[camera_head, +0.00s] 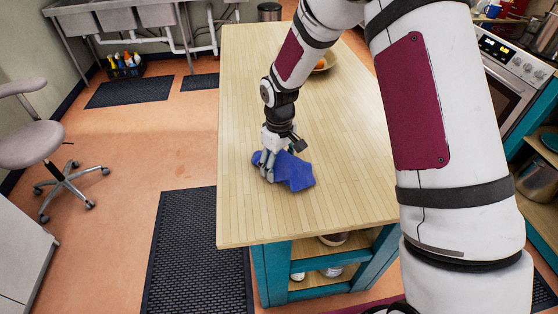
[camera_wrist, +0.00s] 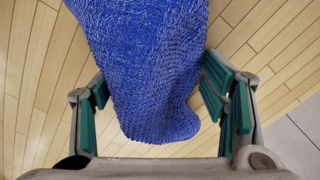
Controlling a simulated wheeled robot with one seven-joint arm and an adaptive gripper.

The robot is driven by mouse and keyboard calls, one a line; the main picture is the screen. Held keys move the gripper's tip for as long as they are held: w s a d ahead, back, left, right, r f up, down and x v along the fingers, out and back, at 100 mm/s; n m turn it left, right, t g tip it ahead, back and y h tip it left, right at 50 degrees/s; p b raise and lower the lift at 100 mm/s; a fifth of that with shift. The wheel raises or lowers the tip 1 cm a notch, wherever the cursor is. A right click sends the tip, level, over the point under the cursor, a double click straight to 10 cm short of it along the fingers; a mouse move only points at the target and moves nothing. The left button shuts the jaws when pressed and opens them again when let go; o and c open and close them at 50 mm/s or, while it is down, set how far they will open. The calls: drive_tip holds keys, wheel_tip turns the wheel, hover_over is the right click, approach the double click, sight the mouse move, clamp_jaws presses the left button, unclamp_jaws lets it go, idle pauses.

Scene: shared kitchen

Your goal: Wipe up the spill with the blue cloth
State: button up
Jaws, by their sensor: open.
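The blue cloth (camera_head: 295,172) lies bunched on the light wooden table top (camera_head: 345,205), near its front left part. In the wrist view the cloth (camera_wrist: 150,65) spreads from the top of the picture down to between my fingers. My gripper (camera_head: 272,165) is down at the cloth's left end. In the wrist view my gripper (camera_wrist: 160,105) is open, with a green-padded finger on each side of the cloth. Bare wood shows between the left finger and the cloth; the right finger is close to its edge. I see no spill; the cloth and my arm hide part of the table.
A bowl with orange fruit (camera_head: 322,64) stands at the far end of the table, partly behind my arm. The table's left side is clear. A stool (camera_head: 35,145) stands on the floor at left. A stove (camera_head: 515,75) is at right.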

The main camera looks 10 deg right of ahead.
drive_tip(key=shift+s+f, duration=0.1)
drive_tip(key=shift+f, duration=0.1)
drive_tip(key=c, duration=1.6)
drive_tip(key=shift+s+f, duration=0.1)
drive_tip(key=shift+r, duration=0.5)
drive_tip(key=shift+w, duration=0.2)
